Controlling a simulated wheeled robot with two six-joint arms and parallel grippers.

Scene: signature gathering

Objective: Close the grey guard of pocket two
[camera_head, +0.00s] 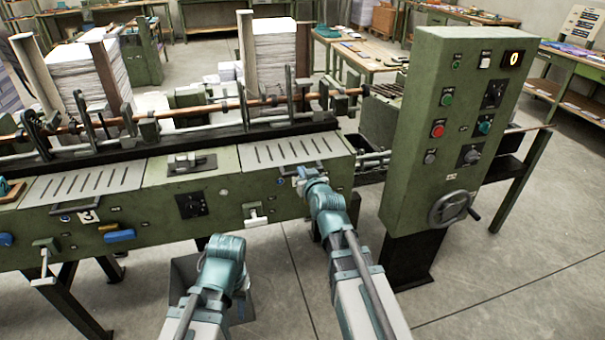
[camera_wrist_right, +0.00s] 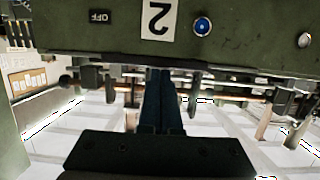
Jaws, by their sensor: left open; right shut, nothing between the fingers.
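The grey guard (camera_head: 290,151) of pocket two is a slotted plate on top of the green machine, right of centre in the head view. It appears to lie flat, level with the deck around it. In the right wrist view the shut fingers (camera_wrist_right: 162,100) point at the green panel with the number 2 label (camera_wrist_right: 157,18). Contact with the guard cannot be told. My left gripper (camera_head: 242,285) is open, low in front of the machine and partly hidden by its wrist.
A similar slotted guard (camera_head: 85,182) lies at pocket three on the left. A control cabinet (camera_head: 450,130) with a handwheel (camera_head: 452,208) stands close to the right of my right arm. White-handled levers (camera_head: 255,215) stick out of the machine's front.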

